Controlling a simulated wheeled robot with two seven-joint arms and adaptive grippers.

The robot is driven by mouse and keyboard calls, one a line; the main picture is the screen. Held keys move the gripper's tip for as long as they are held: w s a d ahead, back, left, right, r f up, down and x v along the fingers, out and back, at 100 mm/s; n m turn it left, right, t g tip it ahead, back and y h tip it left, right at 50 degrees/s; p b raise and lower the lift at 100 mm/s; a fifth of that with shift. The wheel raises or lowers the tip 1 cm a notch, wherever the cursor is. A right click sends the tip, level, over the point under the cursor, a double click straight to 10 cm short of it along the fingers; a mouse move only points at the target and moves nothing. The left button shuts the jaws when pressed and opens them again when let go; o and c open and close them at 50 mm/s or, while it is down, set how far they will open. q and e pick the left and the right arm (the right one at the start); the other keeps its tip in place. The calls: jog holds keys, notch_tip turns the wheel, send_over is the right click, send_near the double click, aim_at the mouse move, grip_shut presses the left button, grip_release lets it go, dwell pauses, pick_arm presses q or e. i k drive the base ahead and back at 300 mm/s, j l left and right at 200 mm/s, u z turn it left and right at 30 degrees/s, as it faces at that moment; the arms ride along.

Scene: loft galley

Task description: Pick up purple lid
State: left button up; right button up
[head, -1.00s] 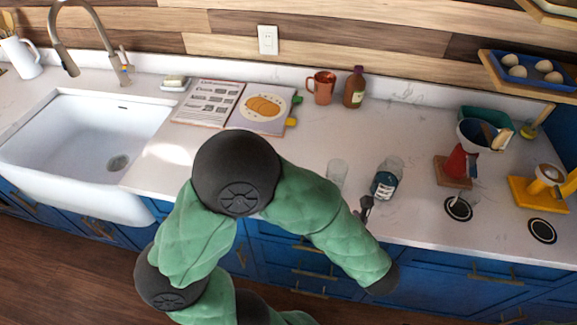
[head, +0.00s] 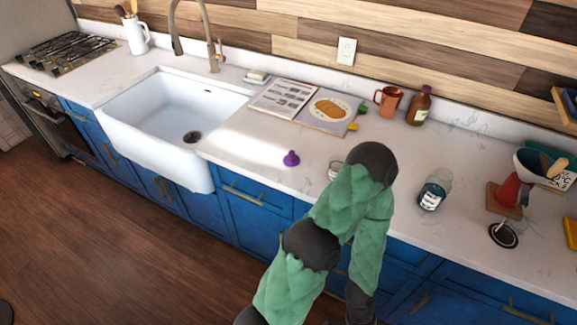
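The purple lid (head: 291,159) is a small dark purple piece with a raised knob. It sits on the white counter (head: 235,150) between the sink and one of my arms, in front of the open book, with bare counter around it. That arm, green with dark joints, rises from the bottom, bends over the counter edge and drops down again to the right of the lid. Neither of my grippers' fingers can be seen, and nothing touches the lid.
A clear glass (head: 335,170) stands right of the lid, partly behind my arm. A jar with a dark label (head: 431,197) stands farther right. The book (head: 325,109), copper mug (head: 388,101) and brown bottle (head: 419,106) are behind. The white sink (head: 165,150) is left.

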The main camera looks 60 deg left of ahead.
aim_at(291, 160)
jog(key=j+u, duration=0.15)
jog(key=u, duration=1.5)
jog(key=i+l+u, duration=0.1)
jog(key=i+u, duration=0.25)
jog(key=z, duration=1.25)
